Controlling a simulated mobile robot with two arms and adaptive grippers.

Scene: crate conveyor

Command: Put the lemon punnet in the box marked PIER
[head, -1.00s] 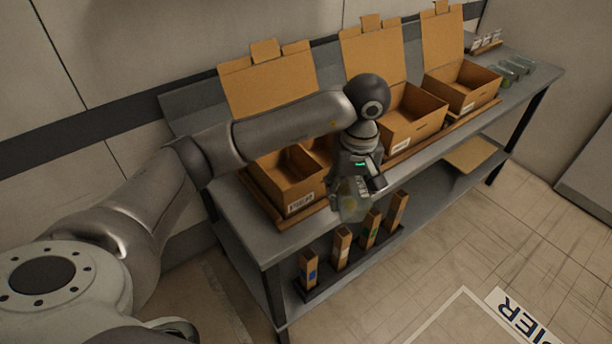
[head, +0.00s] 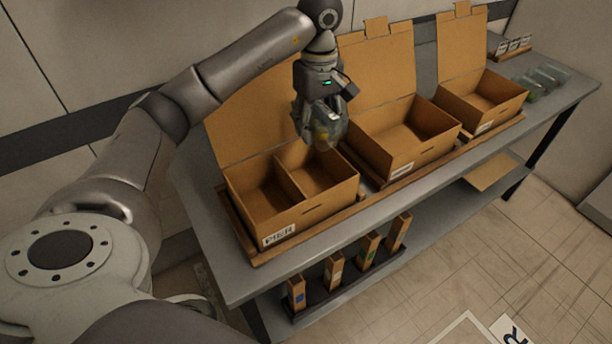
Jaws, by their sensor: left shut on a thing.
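My left gripper (head: 318,115) is shut on the lemon punnet (head: 327,128), a clear tub with yellow inside. It holds the punnet in the air above the right back part of the nearest open cardboard box. That box (head: 315,208) carries a white label reading PIER (head: 278,235) on its front. A divider splits it into two compartments, and both look empty. Its lid stands open at the back, partly behind my arm. My right gripper is not in view.
Two more open boxes, the middle one (head: 408,157) and the far one (head: 500,108), stand along the grey table (head: 215,255). Clear punnets (head: 548,78) and a small rack (head: 513,46) are at the far end. Several upright cartons (head: 335,266) stand on the lower shelf.

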